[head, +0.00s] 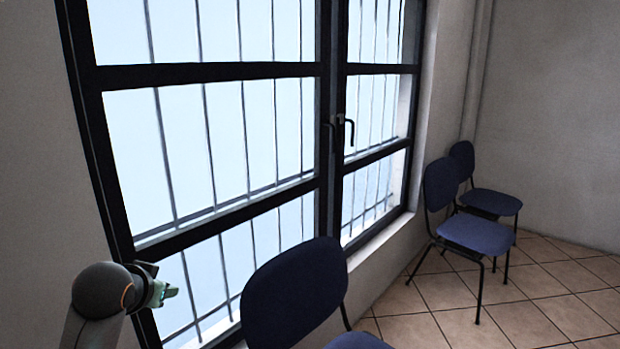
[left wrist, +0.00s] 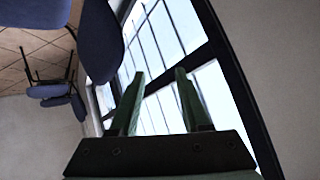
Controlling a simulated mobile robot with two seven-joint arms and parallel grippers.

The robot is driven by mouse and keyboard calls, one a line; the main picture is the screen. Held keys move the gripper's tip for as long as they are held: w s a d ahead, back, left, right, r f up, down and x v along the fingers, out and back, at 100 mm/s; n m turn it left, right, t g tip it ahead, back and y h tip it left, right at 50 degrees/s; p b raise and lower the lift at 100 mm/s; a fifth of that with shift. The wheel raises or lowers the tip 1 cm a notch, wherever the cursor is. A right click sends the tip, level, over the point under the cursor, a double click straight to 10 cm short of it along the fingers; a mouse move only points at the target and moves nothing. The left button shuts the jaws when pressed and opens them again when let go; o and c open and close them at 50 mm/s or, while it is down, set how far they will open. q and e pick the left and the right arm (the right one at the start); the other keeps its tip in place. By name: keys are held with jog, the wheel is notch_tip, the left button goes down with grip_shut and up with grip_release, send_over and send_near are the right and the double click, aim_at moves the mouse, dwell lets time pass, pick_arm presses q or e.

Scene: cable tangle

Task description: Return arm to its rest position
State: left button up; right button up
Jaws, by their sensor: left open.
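My left gripper (head: 166,291) is at the lower left of the head view, at the end of my grey arm, in front of the window's lower part. In the left wrist view, its two green fingers (left wrist: 160,80) stand apart with nothing between them. The window and its bars show behind them. My right gripper is in neither view. No cable shows in either view.
A black-framed barred window (head: 212,72) fills the left wall. A dark blue chair (head: 295,290) stands close at the bottom centre. Two more blue chairs (head: 476,235) (head: 490,201) stand by the right corner. The tiled floor (head: 545,290) at right is clear.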

pick_arm(q)
jog(key=s+d+f+g+h, duration=0.1)
jog(key=s+d+f+g, duration=0.25)
jog(key=s+f, duration=1.05)
jog(key=s+d+f+g+h, duration=0.1)
jog(key=s+d+f, duration=0.1)
jog(key=s+f, duration=0.5)
jog(key=s+d+f+g, duration=0.1)
jog(key=s+f+g, duration=0.15)
jog(key=s, duration=0.95)
jog(key=w+d+f+t+h+p, duration=0.2)
jog(key=w+d+f+t+p, duration=0.2)
jog(key=f, duration=0.4)
jog(key=shift+w+d+t, duration=0.3)
jog(key=shift+w+t, duration=0.2)
jog(key=shift+t, duration=0.6)
